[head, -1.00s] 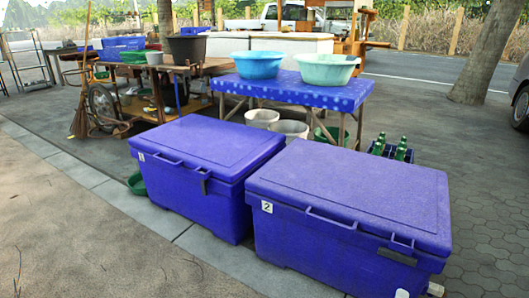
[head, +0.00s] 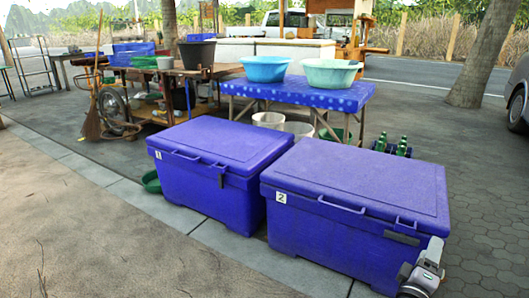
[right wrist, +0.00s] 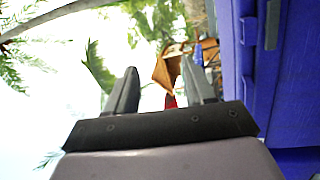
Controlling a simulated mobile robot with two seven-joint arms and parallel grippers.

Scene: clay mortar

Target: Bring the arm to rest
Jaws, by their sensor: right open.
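My right gripper (head: 422,272) is at the lower right of the head view, in front of the right end of the blue cooler marked 2 (head: 340,235). In the right wrist view its two dark fingers stand apart with an empty gap between them (right wrist: 160,66), so it is open and holds nothing. A blue cooler wall (right wrist: 298,90) runs along the right side of that view, beside the fingers. I cannot tell the exact distance between gripper and cooler. My left gripper is not in view.
The blue cooler marked 1 (head: 205,185) stands beside cooler 2, both lids shut. Behind are a blue table (head: 300,95) with two basins (head: 265,68) and green bottles (head: 402,146). Paving at the front left (head: 90,225) is clear.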

